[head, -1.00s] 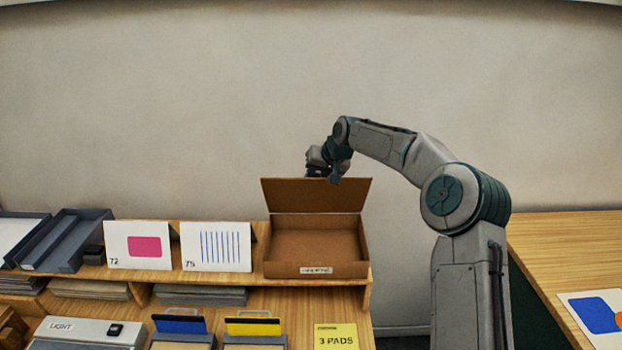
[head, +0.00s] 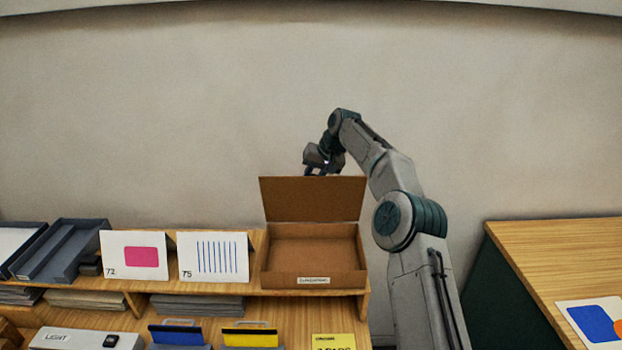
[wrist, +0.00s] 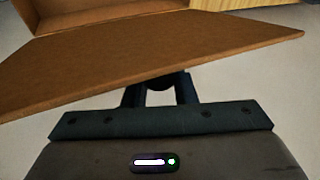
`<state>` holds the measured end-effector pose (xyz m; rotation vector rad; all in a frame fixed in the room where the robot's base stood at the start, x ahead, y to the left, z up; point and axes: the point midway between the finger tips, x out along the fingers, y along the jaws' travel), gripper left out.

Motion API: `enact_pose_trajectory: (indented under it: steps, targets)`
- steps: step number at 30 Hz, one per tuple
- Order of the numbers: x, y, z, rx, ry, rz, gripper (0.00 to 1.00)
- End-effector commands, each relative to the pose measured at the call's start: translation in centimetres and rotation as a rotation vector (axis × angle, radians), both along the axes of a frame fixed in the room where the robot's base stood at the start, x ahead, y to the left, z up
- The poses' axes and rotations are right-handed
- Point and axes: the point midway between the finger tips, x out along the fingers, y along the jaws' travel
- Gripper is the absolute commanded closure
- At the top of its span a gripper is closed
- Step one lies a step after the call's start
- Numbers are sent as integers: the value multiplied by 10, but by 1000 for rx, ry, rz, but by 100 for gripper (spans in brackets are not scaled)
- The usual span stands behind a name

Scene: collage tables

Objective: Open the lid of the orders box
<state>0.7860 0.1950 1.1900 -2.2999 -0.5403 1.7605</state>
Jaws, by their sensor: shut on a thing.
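The orders box (head: 312,281) is a brown cardboard box with a small white label on its front, standing on the raised wooden shelf. Its lid (head: 312,198) is up at the back edge, and the empty inside shows. My gripper (head: 322,168) is at the lid's top edge, partly behind it. In the wrist view the lid (wrist: 150,55) spans the picture, and my gripper (wrist: 160,88) is shut on a dark round piece at its edge. The lid hides the fingertips.
Two picture cards, 72 (head: 134,256) and 75 (head: 213,257), stand left of the box. Grey trays (head: 62,250) are farther left. A yellow pad sign (head: 333,341) is below the box. Another table (head: 560,265) is at the right, with a gap between.

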Motion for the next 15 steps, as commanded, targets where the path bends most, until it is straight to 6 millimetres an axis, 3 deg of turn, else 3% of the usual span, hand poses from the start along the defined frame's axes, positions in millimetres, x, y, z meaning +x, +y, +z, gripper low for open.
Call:
enact_pose_trajectory:
  steps: [15]
  targets:
    - [4, -2, -2, -4, 38, -3, 100]
